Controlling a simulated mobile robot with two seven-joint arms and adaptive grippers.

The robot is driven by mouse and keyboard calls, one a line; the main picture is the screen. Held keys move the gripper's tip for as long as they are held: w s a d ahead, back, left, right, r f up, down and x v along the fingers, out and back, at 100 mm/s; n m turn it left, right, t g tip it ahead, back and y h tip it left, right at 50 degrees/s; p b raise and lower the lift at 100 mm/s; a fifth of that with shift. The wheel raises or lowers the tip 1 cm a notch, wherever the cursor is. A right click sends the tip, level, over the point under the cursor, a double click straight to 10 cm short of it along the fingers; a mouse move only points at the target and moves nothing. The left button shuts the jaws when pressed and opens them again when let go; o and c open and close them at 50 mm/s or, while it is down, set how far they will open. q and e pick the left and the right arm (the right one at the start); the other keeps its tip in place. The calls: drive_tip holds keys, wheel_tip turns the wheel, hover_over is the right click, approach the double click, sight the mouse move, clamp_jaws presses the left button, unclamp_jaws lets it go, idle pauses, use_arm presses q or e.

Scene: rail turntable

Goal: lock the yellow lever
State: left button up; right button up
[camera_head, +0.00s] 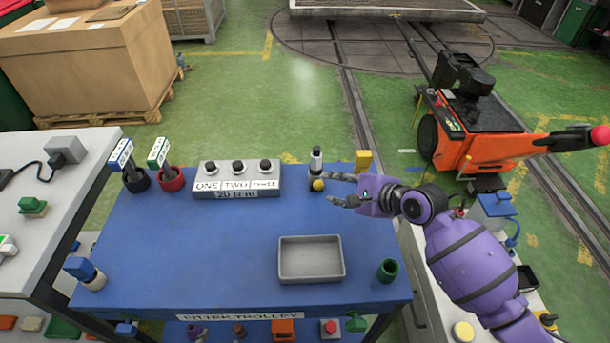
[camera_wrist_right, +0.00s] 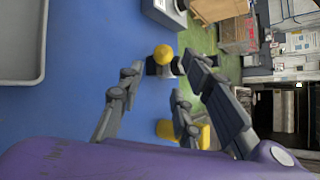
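A yellow ball-shaped knob (camera_head: 317,185), which looks like the end of the yellow lever, sits at the foot of a black and white upright post (camera_head: 316,160) near the far right of the blue trolley top. Its shaft is hidden. My right gripper (camera_head: 336,188) is just right of the knob, fingers spread and pointing at it, with nothing held. In the right wrist view the yellow knob (camera_wrist_right: 162,54) lies just beyond the gap between the open fingertips (camera_wrist_right: 160,72); I see no contact. My left gripper is not in view.
A yellow block (camera_head: 362,160) stands close behind my right gripper and shows beside the fingers in the wrist view (camera_wrist_right: 190,131). A grey button box (camera_head: 238,184) is left of the post. A grey tray (camera_head: 312,276) and green cup (camera_head: 387,270) are nearer. The trolley's (camera_head: 200,262) middle is clear.

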sight(318, 185)
drive_tip(key=x, duration=0.3)
drive_tip(key=shift+a, duration=0.15)
drive_tip(key=x, duration=0.3)
drive_tip(key=shift+w+a+f, duration=0.2)
drive_tip(key=shift+a, duration=0.05)
drive_tip(key=shift+w+a+f, duration=0.15)
drive_tip(key=shift+w, duration=0.05)
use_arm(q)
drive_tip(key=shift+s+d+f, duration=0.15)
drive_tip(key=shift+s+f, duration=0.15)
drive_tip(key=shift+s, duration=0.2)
use_arm(e)
drive_tip(key=shift+w, duration=0.1)
drive_tip(key=shift+c, duration=0.4)
clamp_jaws()
